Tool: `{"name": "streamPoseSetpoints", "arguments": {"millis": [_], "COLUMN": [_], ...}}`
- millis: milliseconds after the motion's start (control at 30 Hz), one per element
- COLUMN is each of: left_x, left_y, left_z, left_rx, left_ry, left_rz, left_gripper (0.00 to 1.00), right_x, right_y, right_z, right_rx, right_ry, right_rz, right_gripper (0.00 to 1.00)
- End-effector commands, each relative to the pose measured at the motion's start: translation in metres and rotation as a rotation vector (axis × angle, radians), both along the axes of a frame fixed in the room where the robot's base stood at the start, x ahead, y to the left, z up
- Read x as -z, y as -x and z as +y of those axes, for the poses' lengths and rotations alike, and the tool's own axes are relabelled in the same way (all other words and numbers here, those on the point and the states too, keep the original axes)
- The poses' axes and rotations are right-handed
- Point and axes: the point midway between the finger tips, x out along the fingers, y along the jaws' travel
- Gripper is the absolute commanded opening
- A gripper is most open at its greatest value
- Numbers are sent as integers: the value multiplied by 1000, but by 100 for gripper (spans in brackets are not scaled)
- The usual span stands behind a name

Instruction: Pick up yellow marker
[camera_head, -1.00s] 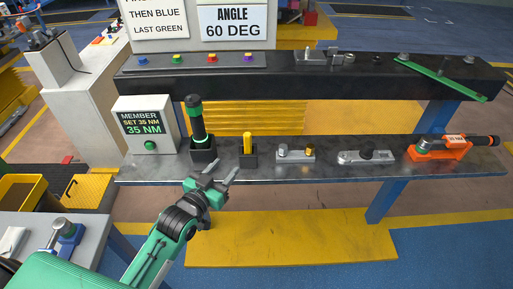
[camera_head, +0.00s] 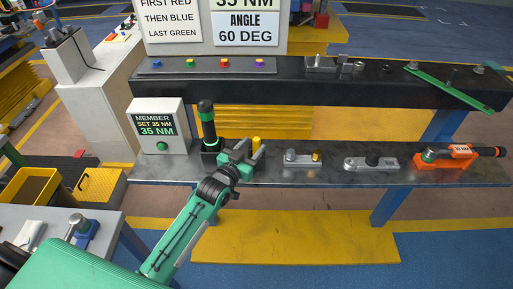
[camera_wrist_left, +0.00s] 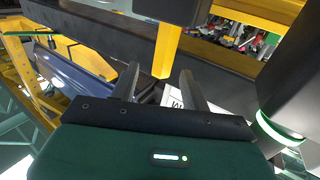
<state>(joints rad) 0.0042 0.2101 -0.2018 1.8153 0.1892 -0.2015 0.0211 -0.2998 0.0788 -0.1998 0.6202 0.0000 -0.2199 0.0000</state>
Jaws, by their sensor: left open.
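The yellow marker (camera_head: 256,142) stands upright on the lower grey shelf, with its lower part and holder hidden behind my left gripper in the head view. My left gripper (camera_head: 252,149) is open at the marker, its fingers pointing toward it. In the left wrist view, the yellow marker (camera_wrist_left: 167,50) shows between and just beyond the two fingertips of the left gripper (camera_wrist_left: 160,73). I cannot tell whether either finger touches it. My right gripper is not in view.
A black and green upright tool (camera_head: 207,122) stands close left of the marker, beside a white torque display box (camera_head: 160,128). To the right are a metal part (camera_head: 300,158), another metal part (camera_head: 372,162) and an orange holder (camera_head: 428,162). The dark upper shelf (camera_head: 330,92) runs behind.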

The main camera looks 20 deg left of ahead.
Motion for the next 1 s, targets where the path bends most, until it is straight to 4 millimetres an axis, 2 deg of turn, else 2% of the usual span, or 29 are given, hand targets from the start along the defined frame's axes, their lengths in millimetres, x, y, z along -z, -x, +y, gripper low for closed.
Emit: {"name": "streamPoseSetpoints", "arguments": {"millis": [33,233,567,800,1000], "left_x": [-6,-3,0,-1,-1], "left_y": [-8,-29,-34,-34,-34], "left_z": [-1,-6,-7,-7,-7], "left_rx": [0,0,0,0,0], "left_ry": [0,1,0,0,0], "left_rz": [1,0,0,0,0], "left_gripper": [47,47,47,2,0], "right_x": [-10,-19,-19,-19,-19], "right_y": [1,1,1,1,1], "right_z": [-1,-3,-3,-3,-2], "right_rx": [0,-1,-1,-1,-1], "right_ry": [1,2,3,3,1], "right_rz": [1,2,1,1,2], "right_gripper": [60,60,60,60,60]}}
